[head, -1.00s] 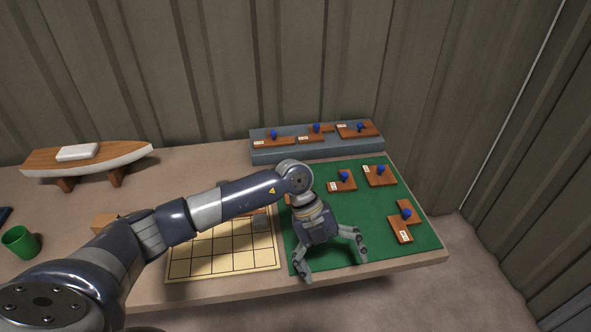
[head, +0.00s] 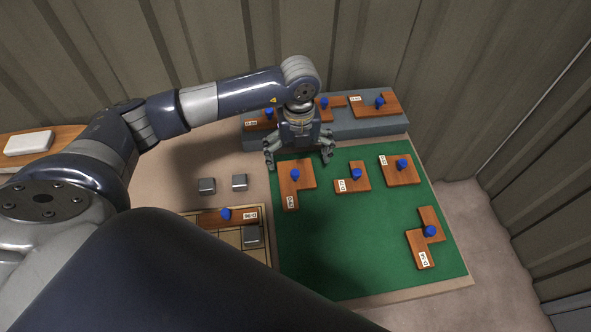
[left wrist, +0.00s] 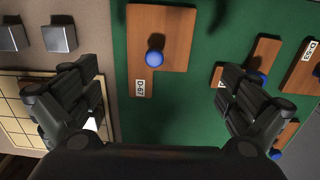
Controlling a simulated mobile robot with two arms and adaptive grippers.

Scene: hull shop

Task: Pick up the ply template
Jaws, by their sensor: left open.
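Several flat brown ply templates with blue knobs and white labels are in view. One L-shaped ply template (head: 305,170) lies on the green mat just in front of my left gripper (head: 299,158). In the left wrist view this template (left wrist: 172,25) sits between the fingers, with its round blue knob (left wrist: 155,57) and a label that reads D-67. My left gripper (left wrist: 158,98) is open and empty, pointing down, its fingers spread to either side of the template and apart from it. My right gripper is not in view.
More templates (head: 398,173) lie on the green mat (head: 350,235), and others on a raised grey shelf (head: 345,128) behind.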

